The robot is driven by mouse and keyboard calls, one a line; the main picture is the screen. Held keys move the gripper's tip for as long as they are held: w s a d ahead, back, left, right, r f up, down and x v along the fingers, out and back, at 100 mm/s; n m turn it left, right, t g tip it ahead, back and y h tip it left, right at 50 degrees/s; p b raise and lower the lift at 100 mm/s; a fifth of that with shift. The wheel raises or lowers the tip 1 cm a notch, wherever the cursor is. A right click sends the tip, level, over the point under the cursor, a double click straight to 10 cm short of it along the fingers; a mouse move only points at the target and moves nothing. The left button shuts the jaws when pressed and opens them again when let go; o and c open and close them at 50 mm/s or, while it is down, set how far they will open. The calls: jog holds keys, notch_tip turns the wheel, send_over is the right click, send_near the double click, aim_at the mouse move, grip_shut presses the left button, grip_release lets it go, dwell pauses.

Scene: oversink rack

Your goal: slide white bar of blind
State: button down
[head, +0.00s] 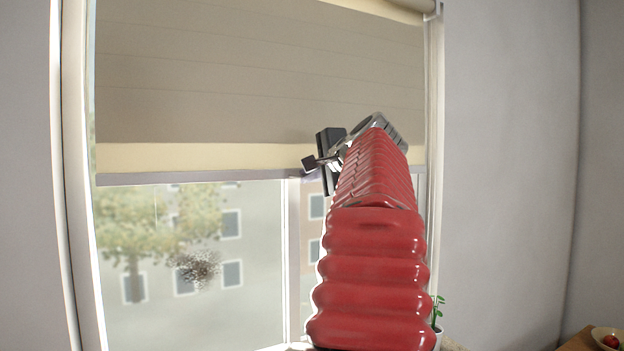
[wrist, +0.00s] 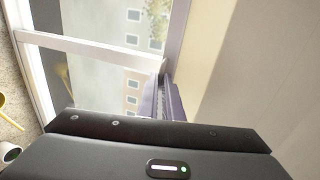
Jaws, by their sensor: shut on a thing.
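The blind (head: 250,80) is a roller blind, taupe with a cream band low down, covering the upper window. Its bottom bar (head: 200,176) looks pale lilac-grey and runs across the lower edge, nearly level. My gripper (head: 308,168) is at the bar, right of its middle, and is shut on it. My red arm hides the bar's right part. In the wrist view the bar (wrist: 174,102) shows edge-on beyond the dark gripper body, beside the cream fabric (wrist: 208,55).
The window frame (head: 78,200) stands at the left, with a mullion (head: 292,260) below the bar. A potted plant (head: 437,312) stands low at the right, and a bowl with red fruit (head: 608,338) sits at the lower right corner.

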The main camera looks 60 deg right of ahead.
jog(key=c, duration=1.9)
grip_release()
jog(key=shift+c, duration=0.2)
jog(key=shift+s, duration=0.1)
jog(key=v, duration=1.3)
jog(key=shift+s, duration=0.25)
jog(key=shift+a, duration=0.1)
